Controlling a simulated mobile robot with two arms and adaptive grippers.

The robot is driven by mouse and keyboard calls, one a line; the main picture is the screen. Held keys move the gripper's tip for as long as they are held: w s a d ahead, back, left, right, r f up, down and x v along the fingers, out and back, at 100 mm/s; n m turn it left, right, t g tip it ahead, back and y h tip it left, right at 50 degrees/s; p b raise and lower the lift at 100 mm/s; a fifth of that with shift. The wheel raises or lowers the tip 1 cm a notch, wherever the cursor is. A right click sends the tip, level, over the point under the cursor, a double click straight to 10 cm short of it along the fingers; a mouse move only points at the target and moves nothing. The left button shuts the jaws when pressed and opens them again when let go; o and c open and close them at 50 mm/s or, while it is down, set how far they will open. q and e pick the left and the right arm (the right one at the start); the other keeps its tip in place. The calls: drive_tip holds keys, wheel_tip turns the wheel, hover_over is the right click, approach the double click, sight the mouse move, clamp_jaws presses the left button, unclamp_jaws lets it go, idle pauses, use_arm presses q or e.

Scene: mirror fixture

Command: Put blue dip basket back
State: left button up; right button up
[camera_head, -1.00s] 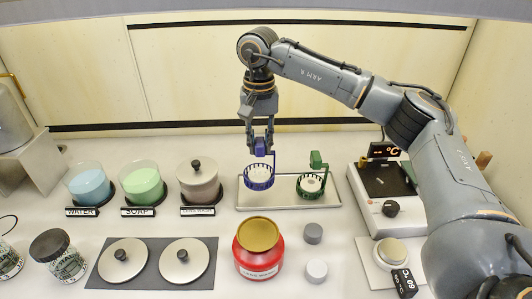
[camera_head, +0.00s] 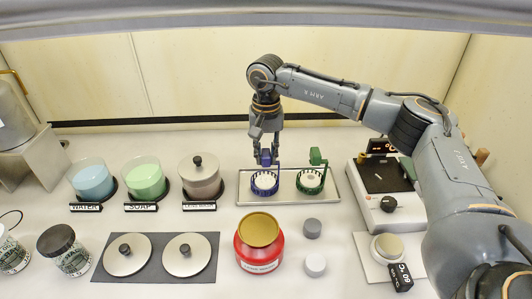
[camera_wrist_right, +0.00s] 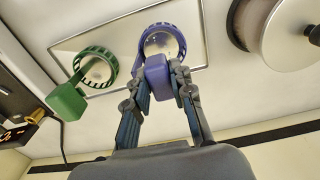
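The blue dip basket (camera_head: 264,183) is at the left part of the metal tray (camera_head: 290,202), beside the green dip basket (camera_head: 310,181). In the right wrist view the blue basket (camera_wrist_right: 160,44) shows with its blue handle block (camera_wrist_right: 158,78) between the fingers. My right gripper (camera_head: 265,158) is shut on that handle from above. The basket looks upright and at or very near the tray surface; I cannot tell whether it touches. A pale round piece lies inside it. My left gripper is not in view.
Beakers labelled water (camera_head: 92,180) and soap (camera_head: 146,180) and a lidded pot (camera_head: 201,178) stand left of the tray. A red jar (camera_head: 259,248) stands in front. A hotplate (camera_head: 388,190) is at right. Two lids (camera_head: 186,255) lie on a dark mat.

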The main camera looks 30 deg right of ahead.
drive_tip(key=o, duration=0.3)
drive_tip(key=shift+r, duration=0.15)
wheel_tip(320, 180, up, 12)
drive_tip(key=b, duration=0.1)
idle(0.3)
idle(0.5)
